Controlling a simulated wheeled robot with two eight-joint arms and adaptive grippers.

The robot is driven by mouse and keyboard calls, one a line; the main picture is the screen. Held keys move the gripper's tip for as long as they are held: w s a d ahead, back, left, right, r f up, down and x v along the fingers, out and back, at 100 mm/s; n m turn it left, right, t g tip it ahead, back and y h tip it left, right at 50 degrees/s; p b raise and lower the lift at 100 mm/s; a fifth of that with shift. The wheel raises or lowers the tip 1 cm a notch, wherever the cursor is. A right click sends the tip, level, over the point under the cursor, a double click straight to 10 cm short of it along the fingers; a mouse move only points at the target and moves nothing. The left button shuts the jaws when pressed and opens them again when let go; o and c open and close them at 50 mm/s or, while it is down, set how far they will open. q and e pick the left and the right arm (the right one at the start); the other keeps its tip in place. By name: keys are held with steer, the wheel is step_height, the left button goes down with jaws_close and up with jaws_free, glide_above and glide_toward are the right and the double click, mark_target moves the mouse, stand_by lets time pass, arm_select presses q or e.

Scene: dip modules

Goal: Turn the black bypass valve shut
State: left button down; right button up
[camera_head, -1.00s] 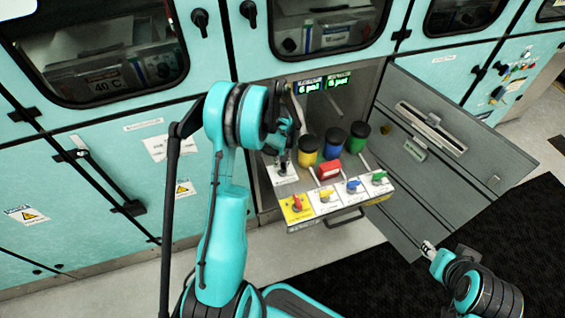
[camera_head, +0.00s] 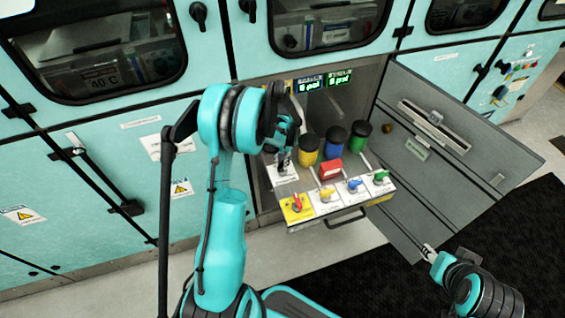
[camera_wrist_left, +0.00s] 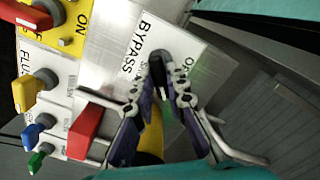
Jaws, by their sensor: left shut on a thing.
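The black bypass valve (camera_wrist_left: 157,68) stands on a white label plate (camera_wrist_left: 137,45) reading BYPASS in the left wrist view. My left gripper (camera_wrist_left: 164,88) has its fingers around the black handle and is shut on it. The fingers hide part of the handle, so its exact angle is hard to read. In the head view my left gripper (camera_head: 284,158) reaches down to the back left of the pulled-out valve panel. My right gripper (camera_head: 429,251) is at the lower right, far from the valve; its jaws are too small to read.
Red (camera_head: 296,201), yellow (camera_head: 326,194), blue (camera_head: 353,185) and green (camera_head: 379,176) valves line the panel front. A red block (camera_head: 329,169) and yellow (camera_head: 308,150), blue (camera_head: 334,143) and green (camera_head: 358,137) bottles stand close behind. An open grey door (camera_head: 455,150) is at right.

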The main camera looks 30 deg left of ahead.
arm_select(q)
steer(key=m, duration=0.3)
steer(key=shift+m, duration=0.3)
steer(key=shift+m+b, duration=0.45)
steer(key=shift+m, duration=1.55)
steer(key=c, duration=1.5)
jaws_free()
steer(key=shift+c, duration=0.2)
step_height(320, 180, up, 12)
